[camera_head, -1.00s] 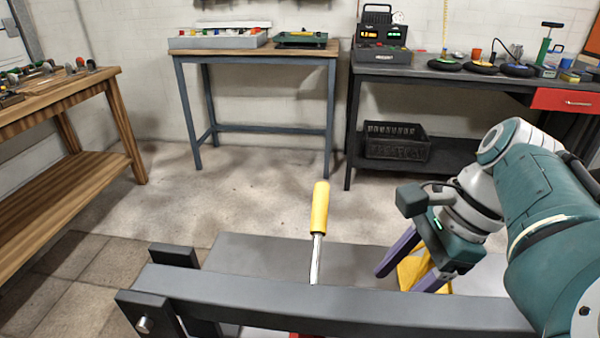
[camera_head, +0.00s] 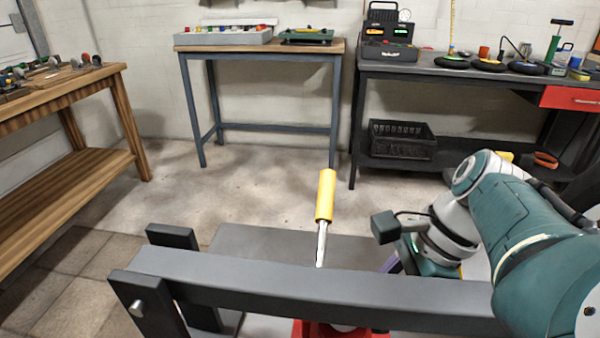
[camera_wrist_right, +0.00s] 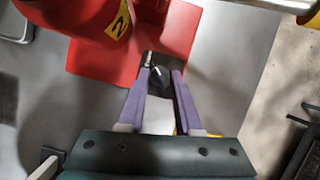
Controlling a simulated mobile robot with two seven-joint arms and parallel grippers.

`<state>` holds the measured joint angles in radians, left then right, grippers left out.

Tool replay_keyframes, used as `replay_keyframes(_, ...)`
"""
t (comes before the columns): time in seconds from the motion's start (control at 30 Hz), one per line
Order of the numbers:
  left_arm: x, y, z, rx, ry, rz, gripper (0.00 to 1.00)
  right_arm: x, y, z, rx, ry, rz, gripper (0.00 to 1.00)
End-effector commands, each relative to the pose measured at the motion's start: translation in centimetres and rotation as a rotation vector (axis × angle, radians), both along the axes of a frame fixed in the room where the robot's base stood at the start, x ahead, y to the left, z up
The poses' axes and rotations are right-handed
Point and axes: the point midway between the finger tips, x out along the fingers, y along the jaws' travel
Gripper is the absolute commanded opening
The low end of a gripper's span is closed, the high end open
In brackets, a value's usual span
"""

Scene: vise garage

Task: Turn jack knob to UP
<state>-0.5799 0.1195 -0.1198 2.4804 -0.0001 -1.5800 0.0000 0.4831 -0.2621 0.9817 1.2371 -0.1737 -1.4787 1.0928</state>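The jack's red base (camera_wrist_right: 106,60) fills the upper left of the right wrist view, and a small part of the red jack (camera_head: 335,329) shows below the grey beam in the head view. A small black knob (camera_wrist_right: 157,78) with a white pointer mark sits on a dark plate by the base. My right gripper (camera_wrist_right: 161,76) has its purple fingers parted, one on each side of the knob; I cannot tell whether they touch it. In the head view, my right gripper is mostly hidden behind the beam and my arm. My left gripper is not in view.
A dark grey beam (camera_head: 330,297) crosses the foreground. A yellow-handled lever (camera_head: 325,195) stands up behind it. A wooden bench (camera_head: 90,165), a blue-legged table (camera_head: 260,52) and a dark workbench (camera_head: 460,73) stand farther back. The floor between is open.

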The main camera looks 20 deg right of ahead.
Motion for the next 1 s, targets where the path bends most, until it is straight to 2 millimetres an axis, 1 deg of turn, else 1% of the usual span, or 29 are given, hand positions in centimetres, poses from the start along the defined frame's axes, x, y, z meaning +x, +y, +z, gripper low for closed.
replay_keyframes(0.03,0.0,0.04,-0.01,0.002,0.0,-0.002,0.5,0.0,-0.01,0.01,0.0,0.0,0.0,0.26)
replay_keyframes(0.27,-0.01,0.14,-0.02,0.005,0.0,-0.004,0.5,-0.01,-0.02,0.0,0.0,0.0,0.0,0.0)
replay_keyframes(0.73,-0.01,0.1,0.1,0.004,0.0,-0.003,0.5,0.0,-0.08,0.03,-0.001,0.001,0.026,0.0)
replay_keyframes(0.87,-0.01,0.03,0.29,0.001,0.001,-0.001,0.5,0.04,-0.13,0.06,-0.002,0.001,0.079,0.0)
replay_keyframes(1.0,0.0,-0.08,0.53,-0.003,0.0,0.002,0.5,0.14,-0.21,0.07,-0.003,0.002,0.17,0.0)
